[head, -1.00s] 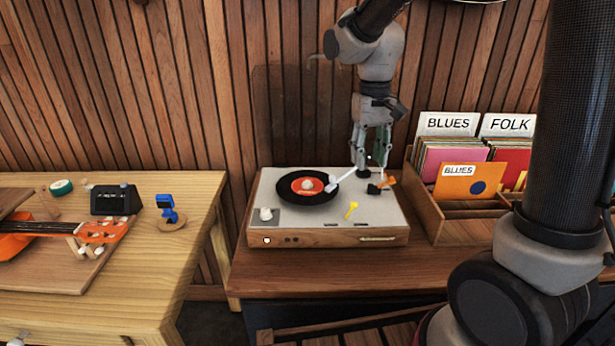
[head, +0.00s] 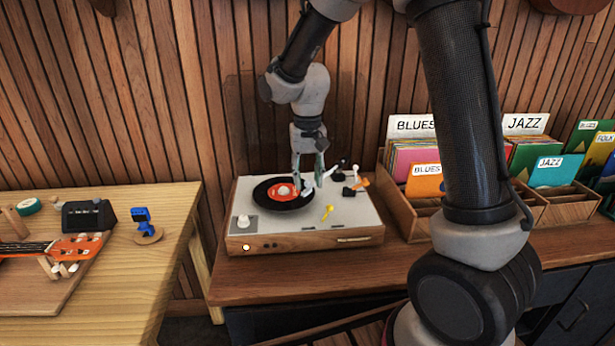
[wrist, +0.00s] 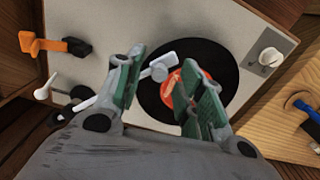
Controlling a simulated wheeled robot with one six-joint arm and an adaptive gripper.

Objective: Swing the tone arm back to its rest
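The record player (head: 290,237) has a pale top and wooden sides, and a black record (head: 267,199) with an orange label lies on its platter. The white tone arm (wrist: 84,105) runs from a dark pivot at the back, and its head (wrist: 160,68) is over the record; it also shows in the head view (head: 307,191). My gripper (head: 308,184) is low over the record's right side, fingers pointing down. In the wrist view my gripper (wrist: 166,85) is open, and its left finger covers part of the tone arm. Contact cannot be told.
An orange piece on a black block (wrist: 40,43) sits at the deck's edge. Record crates (head: 408,215) stand right; a bench with a blue clip-on device (head: 142,217) is left.

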